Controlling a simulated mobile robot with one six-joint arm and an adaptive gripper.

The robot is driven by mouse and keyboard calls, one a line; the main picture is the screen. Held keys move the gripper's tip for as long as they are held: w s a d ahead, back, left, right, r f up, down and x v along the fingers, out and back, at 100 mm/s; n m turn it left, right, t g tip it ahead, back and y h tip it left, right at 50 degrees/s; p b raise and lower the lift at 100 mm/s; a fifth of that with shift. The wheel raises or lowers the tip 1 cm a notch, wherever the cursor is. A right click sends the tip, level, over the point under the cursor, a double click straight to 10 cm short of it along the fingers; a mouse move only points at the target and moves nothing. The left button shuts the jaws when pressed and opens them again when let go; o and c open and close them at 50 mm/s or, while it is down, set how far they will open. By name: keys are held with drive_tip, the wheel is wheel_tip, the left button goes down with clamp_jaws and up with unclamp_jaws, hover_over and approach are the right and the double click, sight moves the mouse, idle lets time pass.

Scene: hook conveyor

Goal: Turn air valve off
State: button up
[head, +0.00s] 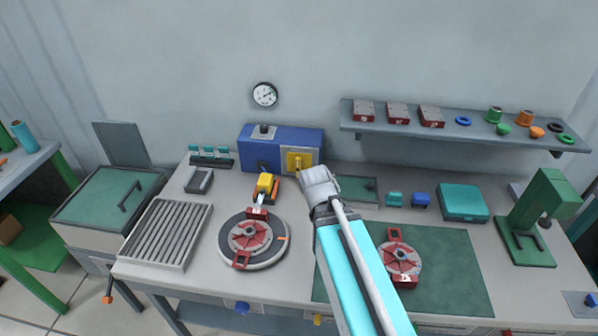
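A blue box (262,145) stands at the back of the workbench, below a round gauge (264,94) on the wall. Its front has a yellow square panel (301,160) with a small yellow handle-like part, and a dark part to the left. I cannot tell for sure which part is the air valve. My arm reaches up from the bottom, and its grey wrist end (318,182) is just in front of and below the yellow panel. My gripper's fingers are hidden or too small to make out, so contact is unclear.
A round turntable (282,245) with a red fixture and a yellow-black device (265,187) stand left of my arm. A green mat (455,265) lies right. A wall shelf (480,128) holds parts. Blue (241,308) and yellow (317,319) knobs show below the bench's front edge.

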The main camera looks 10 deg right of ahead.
drive_tip(key=w+d+f+n+t+h+b, duration=0.2)
drive_tip(key=w+f+n+t+h+b, duration=0.15)
drive_tip(key=w+n+b, duration=0.3)
drive_tip(key=w+d+f+n+t+h+b, duration=0.1)
drive_tip(key=w+f+n+t+h+b, duration=0.2)
drive_tip(key=w+n+b, duration=0.35)
drive_tip(key=w+a+n+t+y+b, duration=0.3)
drive_tip(key=w+a+n+t+b, duration=0.4)
drive_tip(key=n, duration=0.9)
drive_tip(key=a+t+b, duration=0.1)
drive_tip(key=t+b, duration=0.1)
drive_tip(key=b, duration=0.1)
drive_tip(key=shift+w+a+f+b, duration=0.15)
drive_tip(key=shift+a+f+b, duration=0.05)
drive_tip(key=shift+a+b, duration=0.15)
drive_tip(key=shift+w+d, duration=0.1)
drive_tip(key=shift+w, duration=0.05)
